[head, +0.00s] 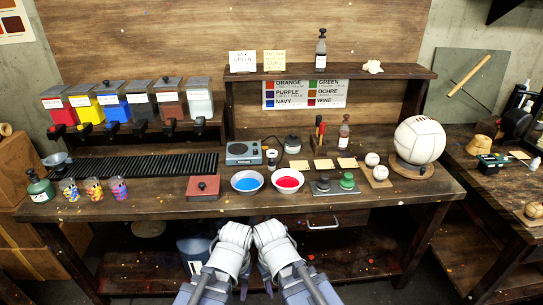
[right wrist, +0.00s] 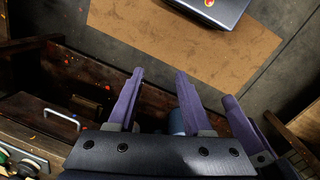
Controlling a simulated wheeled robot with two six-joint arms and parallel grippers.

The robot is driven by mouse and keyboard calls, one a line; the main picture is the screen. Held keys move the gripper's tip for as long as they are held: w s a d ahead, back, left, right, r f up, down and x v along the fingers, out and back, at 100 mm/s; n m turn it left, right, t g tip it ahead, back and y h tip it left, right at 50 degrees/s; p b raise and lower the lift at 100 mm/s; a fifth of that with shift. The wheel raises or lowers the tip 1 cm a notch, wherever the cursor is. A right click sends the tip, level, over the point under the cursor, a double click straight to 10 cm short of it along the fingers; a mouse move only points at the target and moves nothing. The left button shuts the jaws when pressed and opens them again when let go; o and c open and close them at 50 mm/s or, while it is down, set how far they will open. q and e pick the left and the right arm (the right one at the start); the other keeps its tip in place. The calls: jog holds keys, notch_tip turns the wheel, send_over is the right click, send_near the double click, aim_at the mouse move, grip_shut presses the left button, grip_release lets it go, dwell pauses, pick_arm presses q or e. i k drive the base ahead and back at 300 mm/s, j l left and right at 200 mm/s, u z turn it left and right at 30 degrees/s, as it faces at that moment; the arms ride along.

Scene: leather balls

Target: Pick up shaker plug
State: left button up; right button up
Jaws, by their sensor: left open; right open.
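I cannot tell for sure which thing is the shaker plug. A small black-and-white piece (head: 271,157) stands on the workbench (head: 140,207) beside the grey scale-like device (head: 243,152), and a small lidded jar (head: 292,143) is just behind it. My left gripper (head: 233,240) and right gripper (head: 271,240) are side by side in front of the bench's front edge, below the bowls and apart from everything on top. In the right wrist view my right gripper (right wrist: 158,78) has its two purple fingers spread with nothing between them. The left fingertips are hard to make out.
A blue paint bowl (head: 247,181) and a red paint bowl (head: 287,180) stand near the front edge. A red box (head: 203,187), stamps (head: 347,181), small balls (head: 380,173) and a large white ball (head: 419,139) flank them. Paint dispensers (head: 111,103) stand at the left rear.

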aim_at(272, 165)
jog(key=i+l+u, duration=0.2)
jog(key=i+u, duration=0.15)
jog(key=i+l+u, duration=0.7)
jog(key=k+j, duration=0.05)
jog(key=k, duration=0.05)
